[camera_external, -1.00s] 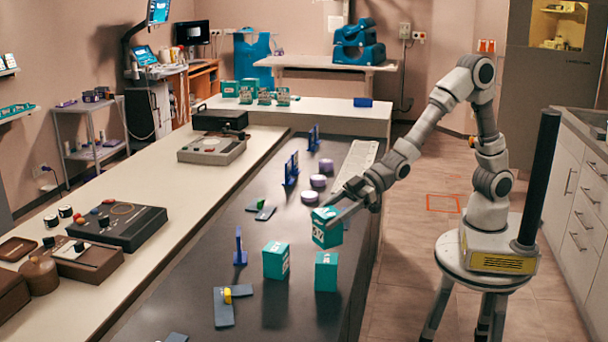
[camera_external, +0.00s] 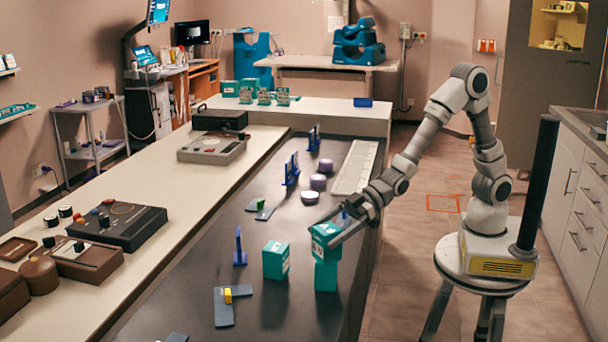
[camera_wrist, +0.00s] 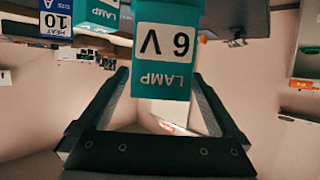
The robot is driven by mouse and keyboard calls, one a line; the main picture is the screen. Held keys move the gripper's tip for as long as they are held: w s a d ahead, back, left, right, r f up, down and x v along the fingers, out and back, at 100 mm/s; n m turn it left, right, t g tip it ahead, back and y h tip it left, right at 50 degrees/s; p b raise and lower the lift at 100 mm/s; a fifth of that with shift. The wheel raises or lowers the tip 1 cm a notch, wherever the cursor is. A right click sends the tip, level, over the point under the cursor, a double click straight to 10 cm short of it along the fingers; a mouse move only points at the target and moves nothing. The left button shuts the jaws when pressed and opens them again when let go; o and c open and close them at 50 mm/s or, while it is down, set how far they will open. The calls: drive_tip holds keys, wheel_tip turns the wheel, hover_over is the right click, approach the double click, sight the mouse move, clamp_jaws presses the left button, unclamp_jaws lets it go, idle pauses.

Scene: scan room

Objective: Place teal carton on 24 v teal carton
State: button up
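My gripper (camera_external: 335,230) is shut on a teal carton (camera_external: 325,235). In the wrist view the held carton (camera_wrist: 166,45) sits between both fingertips, its label reading "6 V LAMP" upside down. In the external view it is slightly tilted, directly above a second teal carton (camera_external: 326,277) standing on the dark counter. The two look touching or nearly so; I cannot tell which. A third teal carton (camera_external: 276,260) stands just to the left. I cannot read which standing carton is the 24 V one.
The dark counter (camera_external: 280,318) holds a blue upright piece (camera_external: 240,247) and a grey-blue plate with a yellow part (camera_external: 225,305) to the left. Purple and white round items (camera_external: 318,181) and a pale tray (camera_external: 355,167) lie behind. More teal cartons (camera_external: 247,92) stand on the far counter.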

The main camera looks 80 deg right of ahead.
drive_tip(key=shift+r, duration=0.1)
drive_tip(key=shift+d+r+p, duration=0.1)
drive_tip(key=shift+r+p, duration=0.1)
drive_tip(key=shift+p, duration=0.1)
drive_tip(key=p+v, duration=0.2)
drive_tip(key=v, duration=0.9)
drive_tip(key=s+d+r+m+h, duration=0.1)
drive_tip(key=d+r+m+h, duration=0.2)
drive_tip(key=d, duration=0.8)
drive_tip(key=s+d+r+m+h, duration=0.1)
drive_tip(key=d+m+h, duration=0.3)
drive_tip(key=d, duration=0.6)
drive_tip(key=s+d+m+g+h, duration=0.1)
drive_tip(key=s+d+g, duration=0.1)
drive_tip(key=s+d, duration=0.2)
drive_tip(key=s+d+m+g+h, duration=0.1)
drive_tip(key=s+d, duration=0.3)
drive_tip(key=s, duration=0.5)
drive_tip(key=shift+d+r+g, duration=0.2)
drive_tip(key=shift+d+g, duration=0.15)
drive_tip(key=shift+g, duration=0.05)
